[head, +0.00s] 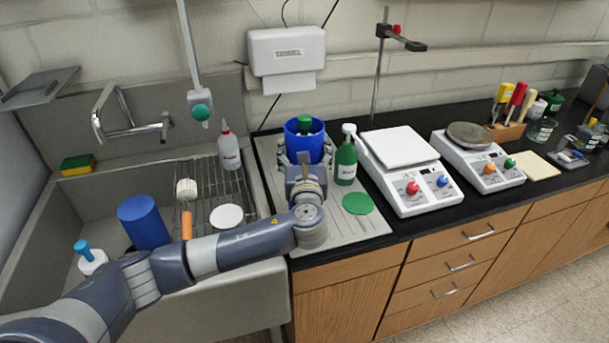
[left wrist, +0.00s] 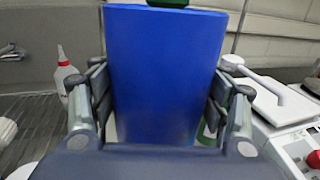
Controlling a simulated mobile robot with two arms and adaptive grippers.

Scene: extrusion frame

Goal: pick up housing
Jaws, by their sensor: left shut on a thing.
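The blue cylindrical housing (head: 303,150) stands upright over the ribbed drainboard, and I cannot tell whether its base touches the board. My left gripper (head: 304,158) is shut on it, with one finger on each side. In the left wrist view the blue housing (left wrist: 166,75) fills the space between the grey fingers of my left gripper (left wrist: 165,95). A green piece (head: 304,124) shows within the housing's top rim. A second blue cylinder (head: 143,222) leans in the sink. My right gripper is not in view.
A green spray bottle (head: 346,158) stands close right of the housing, with a green disc (head: 357,203) in front. A white balance (head: 405,165) is farther right. The sink (head: 185,305) lies left, with a white squeeze bottle (head: 229,150) on its rack. A towel dispenser (head: 287,52) hangs behind.

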